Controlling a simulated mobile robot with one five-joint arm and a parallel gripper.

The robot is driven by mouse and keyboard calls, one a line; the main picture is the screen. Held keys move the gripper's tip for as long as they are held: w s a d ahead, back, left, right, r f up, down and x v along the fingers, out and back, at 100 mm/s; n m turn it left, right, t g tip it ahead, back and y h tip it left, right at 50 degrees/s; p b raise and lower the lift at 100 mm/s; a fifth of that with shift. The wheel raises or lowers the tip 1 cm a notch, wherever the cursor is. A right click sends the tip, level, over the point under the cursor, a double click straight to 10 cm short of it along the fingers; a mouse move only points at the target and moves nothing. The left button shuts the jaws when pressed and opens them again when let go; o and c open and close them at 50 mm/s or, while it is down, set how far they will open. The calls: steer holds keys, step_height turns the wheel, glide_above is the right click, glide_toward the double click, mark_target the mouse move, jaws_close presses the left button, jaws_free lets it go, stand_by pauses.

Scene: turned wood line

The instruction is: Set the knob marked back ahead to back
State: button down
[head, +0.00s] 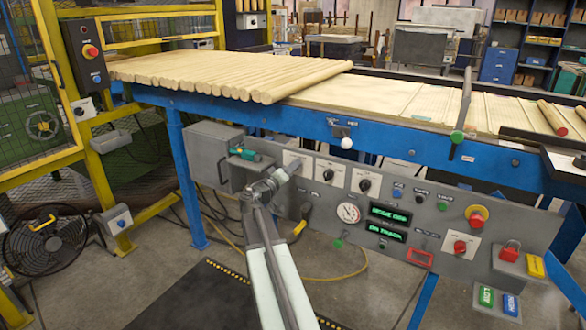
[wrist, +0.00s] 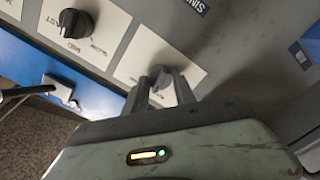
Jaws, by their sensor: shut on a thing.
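My gripper (head: 282,174) reaches a white plate (head: 305,160) at the left of the grey control panel. In the wrist view my gripper (wrist: 161,86) is shut on a small grey knob (wrist: 160,72) in front of a white plate (wrist: 140,48). The fingers hide much of this knob and of its plate, so I cannot read its marking or tell its setting. In the head view the gripper covers most of the knob.
Other dark knobs on white plates (head: 328,174) (head: 364,185) sit to the right on the panel. A black knob (wrist: 75,22) shows in the wrist view. A green-handled tool (head: 245,154) lies in a grey holder to the left. Blue conveyor frame (head: 240,113) runs above.

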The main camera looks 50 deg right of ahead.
steer(key=shift+w+a+n, duration=0.1)
steer(key=shift+w+n, duration=0.05)
steer(key=shift+n, duration=0.85)
steer(key=shift+w+a+n, duration=0.1)
steer(key=shift+n, duration=0.9)
steer(key=c, duration=1)
jaws_free()
steer(key=shift+s, duration=0.1)
steer(key=v, duration=0.7)
steer(key=shift+a, duration=0.35)
